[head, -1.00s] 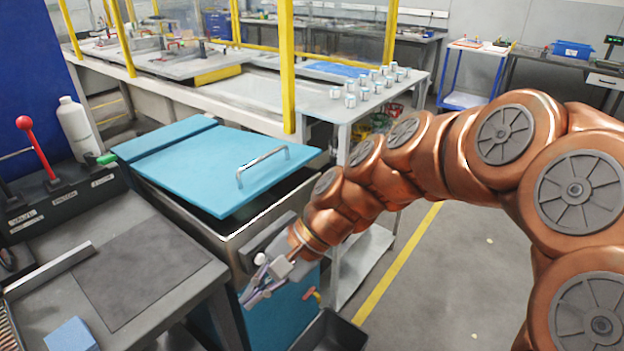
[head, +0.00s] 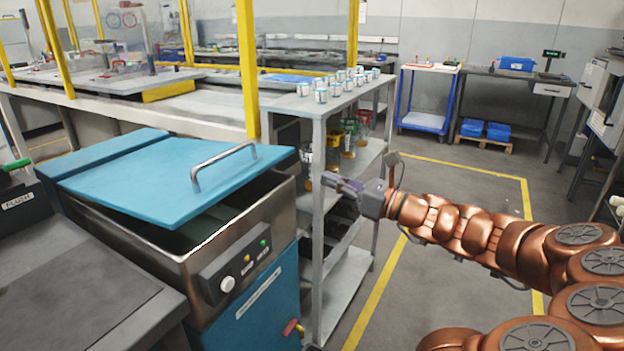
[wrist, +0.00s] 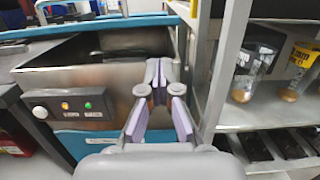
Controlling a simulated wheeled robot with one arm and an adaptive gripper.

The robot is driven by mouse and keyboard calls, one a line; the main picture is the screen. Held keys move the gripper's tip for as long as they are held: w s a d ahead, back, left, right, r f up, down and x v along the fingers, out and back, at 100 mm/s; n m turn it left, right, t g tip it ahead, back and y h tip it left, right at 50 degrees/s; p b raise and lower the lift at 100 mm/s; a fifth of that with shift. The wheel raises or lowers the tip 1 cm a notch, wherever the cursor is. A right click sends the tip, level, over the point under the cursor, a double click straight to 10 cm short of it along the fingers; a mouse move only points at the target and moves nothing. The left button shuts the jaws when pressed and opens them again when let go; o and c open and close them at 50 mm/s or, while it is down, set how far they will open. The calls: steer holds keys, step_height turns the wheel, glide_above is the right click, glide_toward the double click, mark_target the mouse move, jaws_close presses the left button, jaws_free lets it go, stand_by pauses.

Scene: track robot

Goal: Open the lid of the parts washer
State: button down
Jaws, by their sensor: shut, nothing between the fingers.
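The parts washer (head: 262,298) is a blue cabinet with a steel tub on top, at the left in the head view. Its light-blue lid (head: 150,190) is partly raised, with a dark gap under its front edge. A metal bar handle (head: 222,163) is fixed on the lid. In the wrist view the steel tub wall (wrist: 95,80) and a strip of the lid's blue edge (wrist: 60,30) show at the left. My gripper (head: 326,180) is shut and empty, right of the lid and apart from it. Its purple-lined fingers (wrist: 158,75) point forward in the wrist view.
A grey shelf rack (head: 318,215) stands right of the washer, close to my gripper, with several cans on top and jars below. A control panel (head: 240,268) is on the washer's front. A workbench (head: 70,310) lies at front left. Open floor (head: 450,185) is at right.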

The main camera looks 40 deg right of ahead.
steer(key=b+x, duration=0.1)
steer(key=x, duration=0.8)
steer(key=shift+w+a, duration=0.2)
steer(key=shift+a, duration=0.05)
steer(key=shift+r, duration=0.2)
